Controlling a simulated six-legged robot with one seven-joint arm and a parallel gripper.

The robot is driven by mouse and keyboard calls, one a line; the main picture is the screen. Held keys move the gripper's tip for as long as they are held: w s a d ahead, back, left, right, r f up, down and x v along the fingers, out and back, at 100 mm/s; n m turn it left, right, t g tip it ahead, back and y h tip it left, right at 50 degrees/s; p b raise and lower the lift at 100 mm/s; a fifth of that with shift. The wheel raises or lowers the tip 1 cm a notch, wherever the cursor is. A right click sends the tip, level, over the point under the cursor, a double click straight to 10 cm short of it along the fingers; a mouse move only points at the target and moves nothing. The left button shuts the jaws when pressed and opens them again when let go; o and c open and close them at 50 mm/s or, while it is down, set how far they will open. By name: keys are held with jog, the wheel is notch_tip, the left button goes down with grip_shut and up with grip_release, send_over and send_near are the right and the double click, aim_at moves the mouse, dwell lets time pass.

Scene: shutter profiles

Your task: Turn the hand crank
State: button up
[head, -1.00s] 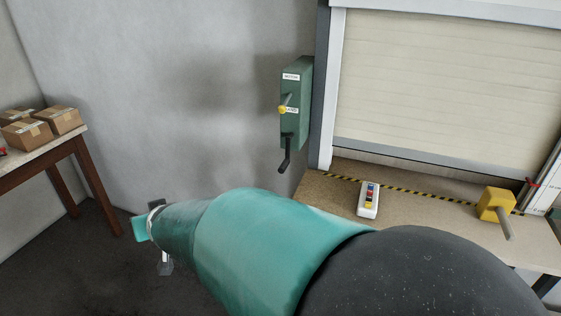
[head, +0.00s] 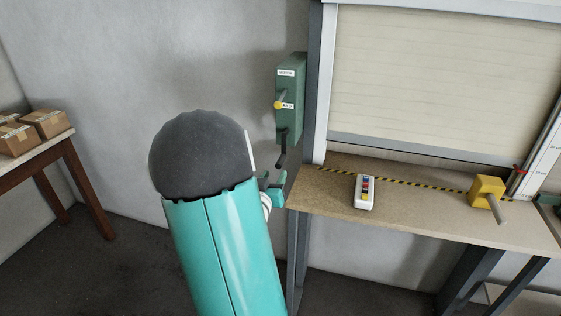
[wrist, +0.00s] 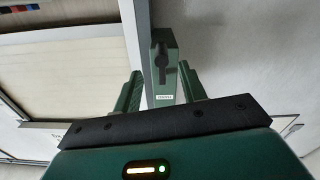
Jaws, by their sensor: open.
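A green wall box (head: 291,85) with white labels hangs beside the shutter. It carries a small lever with a yellow knob (head: 278,105). A dark crank handle (head: 283,158) hangs from its lower end. My gripper (head: 271,181) is just below the handle in the head view, partly hidden behind my arm. I cannot tell whether the gripper touches the handle.
The bench (head: 420,214) at right holds a push-button pendant (head: 364,193) and a yellow block (head: 487,190) with a grey rod. Its left edge and leg are close to my gripper. The pale shutter (head: 440,75) stands behind. A table with cartons (head: 45,123) is at far left.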

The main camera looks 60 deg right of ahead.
aim_at(282, 160)
jog(key=d, duration=0.3)
jog(key=w+d, duration=0.1)
jog(key=d, duration=0.5)
jog(key=shift+w+d, duration=0.2)
jog(key=shift+w, duration=0.15)
grip_shut()
